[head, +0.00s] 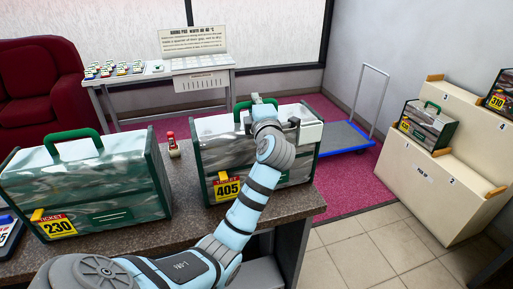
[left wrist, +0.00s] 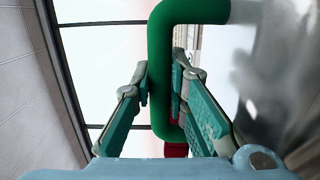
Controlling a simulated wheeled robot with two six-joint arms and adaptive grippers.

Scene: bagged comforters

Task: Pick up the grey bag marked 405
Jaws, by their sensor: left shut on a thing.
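The grey bag marked 405 (head: 212,158) stands upright on the brown counter, silvery grey with dark green edges and a yellow and red ticket (head: 227,188) on its front. Its green handle (head: 240,108) arches above the top. My left gripper (head: 257,101) is at that handle, and my arm hides part of the bag's front and top. In the left wrist view the handle (left wrist: 162,75) passes between the fingers of my left gripper (left wrist: 160,80), which is shut on it. My right gripper is not in view.
A similar bag with ticket 230 (head: 95,190) stands at left on the counter (head: 190,225). A small red-topped bottle (head: 172,145) is between the bags. Behind are a white table (head: 205,72), a red armchair (head: 40,85) and a blue cart (head: 345,137). Cream steps (head: 415,185) holding bags stand right.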

